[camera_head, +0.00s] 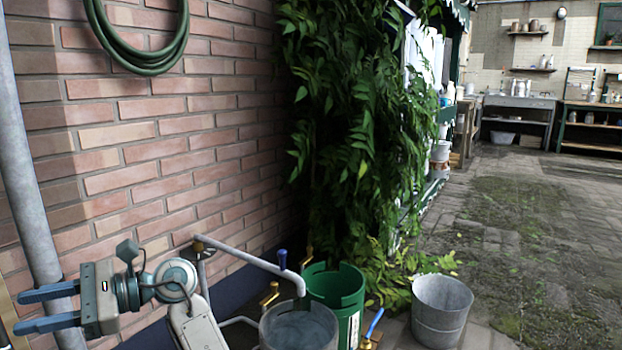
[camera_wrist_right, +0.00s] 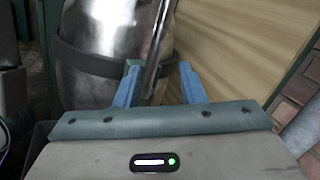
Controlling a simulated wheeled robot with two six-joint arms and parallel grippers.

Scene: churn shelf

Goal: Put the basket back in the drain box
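My right gripper (camera_head: 45,310) is at the lower left of the head view, its two blue fingers pointing left and spread apart. It also shows in the right wrist view (camera_wrist_right: 160,85), where a thin metal bar (camera_wrist_right: 153,50) appears between or just beyond the fingers. I cannot tell whether the fingers touch the bar. I cannot make out the basket or the drain box in either view. My left gripper is not in view.
A shiny metal vessel (camera_wrist_right: 105,35) with a dark band and a wooden panel (camera_wrist_right: 235,45) are close ahead of the right gripper. A grey pipe (camera_head: 25,170) runs up the brick wall (camera_head: 150,120). A green bucket (camera_head: 335,285), a grey bucket (camera_head: 441,310) and another metal bucket (camera_head: 275,335) stand lower centre.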

